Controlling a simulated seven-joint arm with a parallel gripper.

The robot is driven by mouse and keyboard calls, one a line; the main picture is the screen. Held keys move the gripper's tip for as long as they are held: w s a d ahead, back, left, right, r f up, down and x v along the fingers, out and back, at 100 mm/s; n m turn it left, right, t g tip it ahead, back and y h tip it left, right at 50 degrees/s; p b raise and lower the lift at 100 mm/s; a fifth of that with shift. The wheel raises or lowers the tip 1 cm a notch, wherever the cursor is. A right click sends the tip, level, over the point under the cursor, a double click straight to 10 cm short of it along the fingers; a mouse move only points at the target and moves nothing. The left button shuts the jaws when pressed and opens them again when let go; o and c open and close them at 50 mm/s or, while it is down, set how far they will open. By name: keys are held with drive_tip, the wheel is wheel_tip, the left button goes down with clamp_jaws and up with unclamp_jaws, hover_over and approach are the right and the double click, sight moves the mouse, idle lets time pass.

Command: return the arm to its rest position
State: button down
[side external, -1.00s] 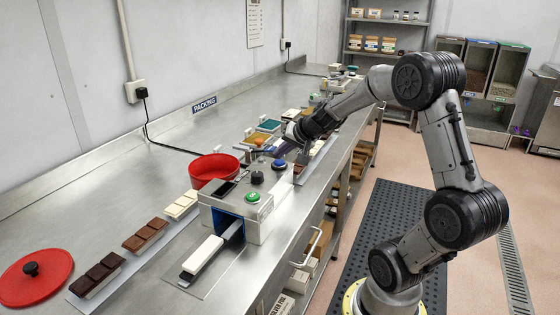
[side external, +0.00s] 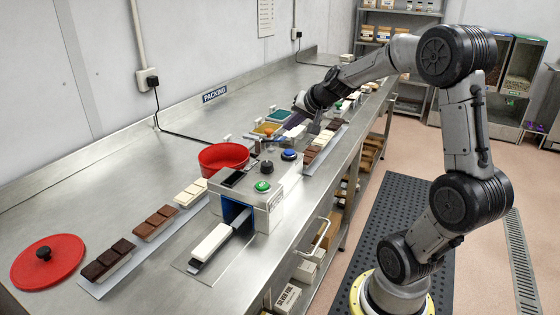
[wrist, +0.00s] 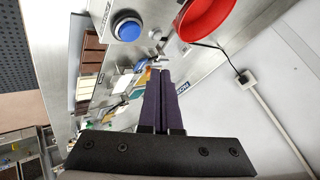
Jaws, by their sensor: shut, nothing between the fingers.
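My gripper (side external: 316,124) is raised over the steel bench beyond the machine in the side external view, apart from the things below it. In the wrist view its two dark fingers (wrist: 165,103) lie together with nothing between them. Below and in front of it are chocolate bars on a pale strip (side external: 335,139) along the bench's front edge. In the wrist view, brown and white bars (wrist: 93,62) show to the left of the fingers. The fingertips are small and partly blurred against the clutter in the side external view.
A machine (side external: 270,200) with green and blue buttons stands on the steel bench (side external: 150,170). A red bowl (side external: 223,158) sits behind it, and a red lid (side external: 47,262) lies at the left. Shelves (side external: 398,20) stand at the back. The air above the bench is clear.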

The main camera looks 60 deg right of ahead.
drive_tip(key=s+a+r+n+t+y, duration=0.15)
drive_tip(key=a+r+n, duration=0.25)
drive_tip(key=a, duration=0.6)
drive_tip(key=a+r+n+y, duration=0.2)
drive_tip(key=a+r+n, duration=0.15)
drive_tip(key=a, duration=0.65)
drive_tip(key=s+a+f+n+y, duration=0.1)
drive_tip(key=s+a+n, duration=0.3)
drive_tip(key=s+a, duration=0.35)
drive_tip(key=s+d+f+n+g, duration=0.1)
drive_tip(key=s+f+n+g, duration=0.1)
drive_tip(key=s+f+g, duration=0.2)
drive_tip(key=s+f, duration=0.3)
drive_tip(key=s, duration=0.4)
drive_tip(key=shift+d+h, duration=0.35)
